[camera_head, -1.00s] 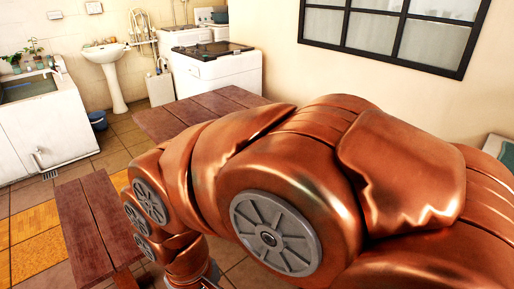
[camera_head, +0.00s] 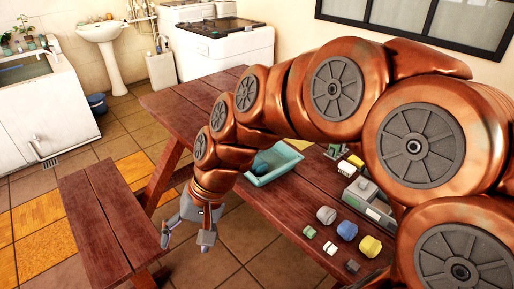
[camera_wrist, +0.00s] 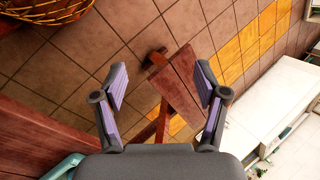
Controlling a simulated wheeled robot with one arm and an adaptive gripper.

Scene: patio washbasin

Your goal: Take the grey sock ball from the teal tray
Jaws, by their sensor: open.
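The teal tray (camera_head: 290,163) sits on the red-brown table, partly hidden behind my arm. Its inside is only partly visible, and I cannot make out a grey sock ball in it. A grey rounded object (camera_head: 326,215) lies on the table in front of the tray; I cannot tell what it is. My gripper (camera_head: 187,236) is open and empty, pointing down left of the tray, beyond the table edge and over the floor. In the wrist view my gripper (camera_wrist: 160,88) has its fingers spread over floor and bench. A teal edge (camera_wrist: 62,167) shows there at bottom left.
A blue object (camera_head: 347,230), a yellow object (camera_head: 370,246) and several small blocks lie on the table's near part. A grey box (camera_head: 368,202) stands behind them. A wooden bench (camera_head: 100,215) is at left. A wicker basket (camera_wrist: 45,10) shows in the wrist view.

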